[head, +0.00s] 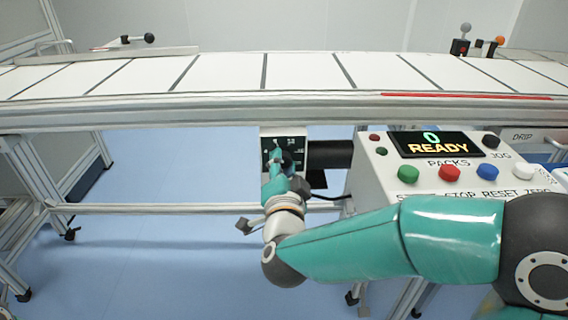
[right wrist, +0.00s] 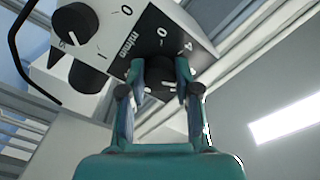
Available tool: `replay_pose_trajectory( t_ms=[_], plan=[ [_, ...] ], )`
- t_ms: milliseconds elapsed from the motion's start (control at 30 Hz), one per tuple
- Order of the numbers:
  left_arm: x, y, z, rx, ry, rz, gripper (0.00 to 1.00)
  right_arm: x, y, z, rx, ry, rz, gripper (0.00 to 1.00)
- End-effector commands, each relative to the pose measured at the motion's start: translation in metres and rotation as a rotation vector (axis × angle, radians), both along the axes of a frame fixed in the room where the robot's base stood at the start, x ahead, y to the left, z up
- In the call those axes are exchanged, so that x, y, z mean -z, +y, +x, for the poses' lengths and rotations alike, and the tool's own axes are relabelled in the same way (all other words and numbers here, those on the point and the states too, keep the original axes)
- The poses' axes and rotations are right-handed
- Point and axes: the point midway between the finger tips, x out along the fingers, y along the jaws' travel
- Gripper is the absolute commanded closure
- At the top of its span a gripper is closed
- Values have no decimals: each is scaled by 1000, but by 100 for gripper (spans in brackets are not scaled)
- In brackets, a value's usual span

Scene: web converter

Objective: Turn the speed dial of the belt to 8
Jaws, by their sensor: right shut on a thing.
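The speed control box (head: 298,135), a light box with a dark scale plate, hangs under the belt's front rail in the head view. My right gripper (head: 277,160) reaches up to it from below and covers most of the dial. In the right wrist view the black speed dial (right wrist: 160,90) sits between the two fingertips of my right gripper (right wrist: 162,75), which is shut on it. "m/min" and a few digits show on the box face (right wrist: 150,38); the dial's setting cannot be read. My left gripper is not in view.
The white belt (head: 300,72) runs across above. To the right stands a control panel (head: 375,175) with coloured buttons and a display (head: 436,144) reading "0 READY". In the right wrist view another black knob (right wrist: 75,22), marked 0 and 1, is close to the dial.

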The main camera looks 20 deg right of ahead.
Motion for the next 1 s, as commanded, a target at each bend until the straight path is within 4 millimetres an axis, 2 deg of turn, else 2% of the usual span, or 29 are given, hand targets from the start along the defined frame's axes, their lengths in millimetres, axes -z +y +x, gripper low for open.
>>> replay_pose_trajectory(
  t_ms=[233, 267, 400, 767, 867, 1000],
  plan=[
    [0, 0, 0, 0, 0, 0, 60, 3, -1, -1, 2, 9, -7, 100],
    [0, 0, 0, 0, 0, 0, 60, 3, 0, -1, 2, 9, -7, 63],
    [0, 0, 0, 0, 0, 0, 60, 3, 0, 0, 0, 7, -6, 43],
    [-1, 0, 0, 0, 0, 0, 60, 1, 1, -3, -2, 5, -6, 43],
    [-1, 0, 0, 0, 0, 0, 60, 1, 4, -12, -2, 4, -6, 43],
    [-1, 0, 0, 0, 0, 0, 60, 1, 11, -33, -4, 5, -7, 43]
  ],
)
